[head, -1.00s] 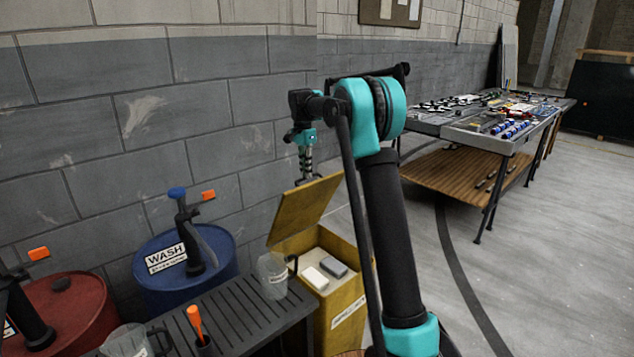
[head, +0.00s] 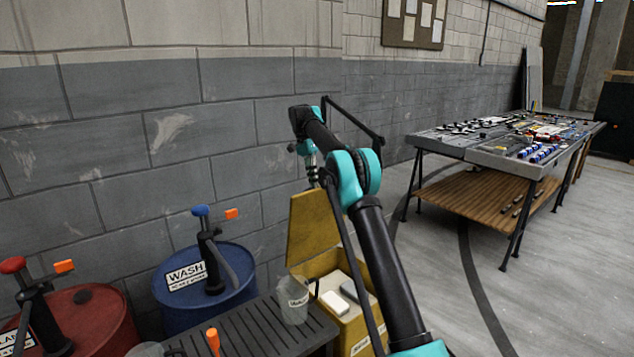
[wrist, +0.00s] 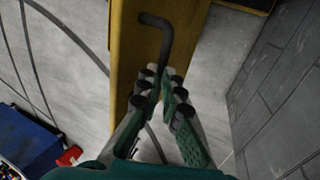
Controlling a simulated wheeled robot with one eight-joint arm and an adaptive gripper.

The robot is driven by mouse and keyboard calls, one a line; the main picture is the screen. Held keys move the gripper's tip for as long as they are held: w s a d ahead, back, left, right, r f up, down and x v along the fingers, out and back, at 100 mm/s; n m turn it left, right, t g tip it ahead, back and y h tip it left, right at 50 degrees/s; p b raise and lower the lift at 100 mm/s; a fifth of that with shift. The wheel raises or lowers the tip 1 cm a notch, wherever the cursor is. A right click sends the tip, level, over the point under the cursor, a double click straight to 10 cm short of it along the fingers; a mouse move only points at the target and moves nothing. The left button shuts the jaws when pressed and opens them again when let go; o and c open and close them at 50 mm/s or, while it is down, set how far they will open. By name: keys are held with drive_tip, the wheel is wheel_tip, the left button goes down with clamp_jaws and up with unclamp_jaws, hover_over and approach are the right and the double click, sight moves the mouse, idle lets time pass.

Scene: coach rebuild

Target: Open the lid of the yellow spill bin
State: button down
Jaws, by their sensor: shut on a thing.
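The yellow spill bin (head: 376,333) stands against the far end of the dark slatted bench. Its yellow lid (head: 316,228) is raised steeply, and the inside of the bin shows with a white block and a dark block in it. My gripper (head: 313,180) is at the lid's raised top edge, partly hidden by my arm. The exact contact is hard to make out.
A blue WASH drum (head: 237,296) and a red drum (head: 95,322) with pumps stand left. A clear beaker (head: 292,299) stands on the slatted bench (head: 262,330) beside the bin. A block wall is close behind. A tool table (head: 487,155) stands right, with open floor before it.

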drive_tip(key=shift+w+a+f, duration=0.6)
drive_tip(key=shift+a+f, duration=0.2)
drive_tip(key=shift+f, duration=0.1)
drive_tip(key=c, duration=2.1)
unclamp_jaws()
drive_tip(key=shift+o, duration=1.1)
drive_tip(key=shift+w+a+f, duration=0.15)
drive_tip(key=shift+w+f, duration=0.2)
drive_tip(key=shift+f, duration=0.05)
drive_tip(key=shift+o, duration=1.2)
drive_tip(key=shift+r, duration=0.15)
drive_tip(key=shift+o, duration=0.2)
drive_tip(key=shift+s+d+r, duration=0.15)
drive_tip(key=shift+d, duration=0.2)
